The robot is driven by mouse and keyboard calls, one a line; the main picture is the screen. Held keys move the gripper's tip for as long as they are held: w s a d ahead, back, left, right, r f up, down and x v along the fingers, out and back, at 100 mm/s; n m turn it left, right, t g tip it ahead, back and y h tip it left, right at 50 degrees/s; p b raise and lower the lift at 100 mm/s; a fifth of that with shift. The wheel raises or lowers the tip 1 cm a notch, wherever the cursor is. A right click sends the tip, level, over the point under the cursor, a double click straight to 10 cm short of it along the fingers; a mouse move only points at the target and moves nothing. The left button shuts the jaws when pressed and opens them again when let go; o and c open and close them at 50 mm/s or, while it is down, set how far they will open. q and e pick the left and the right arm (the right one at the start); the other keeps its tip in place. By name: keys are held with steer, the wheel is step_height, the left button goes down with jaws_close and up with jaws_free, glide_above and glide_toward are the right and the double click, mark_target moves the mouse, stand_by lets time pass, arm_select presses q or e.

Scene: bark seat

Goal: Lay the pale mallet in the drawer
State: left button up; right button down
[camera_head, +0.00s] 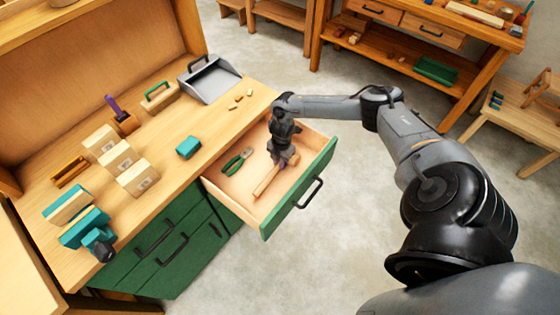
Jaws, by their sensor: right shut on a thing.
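The open drawer (226,189) has a pale wooden inside and a green front, and it sticks out from the green cabinet. My right gripper (284,162) points down inside the drawer's outline. It is shut on the pale mallet (265,182), whose light wooden part slants down to the left from the jaws. The jaws and wrist hide the rest of the mallet. I cannot tell whether the mallet touches the drawer floor. My left gripper is not in view.
Green-handled pliers (236,162) lie in the drawer, left of the mallet. On the bench top are a teal block (188,147), pale blocks (137,178), a grey dustpan (209,80) and a teal vise (84,228). The floor right of the drawer is clear.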

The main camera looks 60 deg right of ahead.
steer(key=shift+f, duration=0.2)
stand_by(0.6)
steer(key=c, duration=0.9)
jaws_free()
steer(key=o, duration=0.3)
steer(key=shift+o, duration=0.2)
steer(key=shift+r+p, duration=1.15)
steer(key=shift+r, duration=0.1)
step_height(320, 180, up, 4)
steer(key=p, duration=0.4)
steer(key=shift+r, duration=0.25)
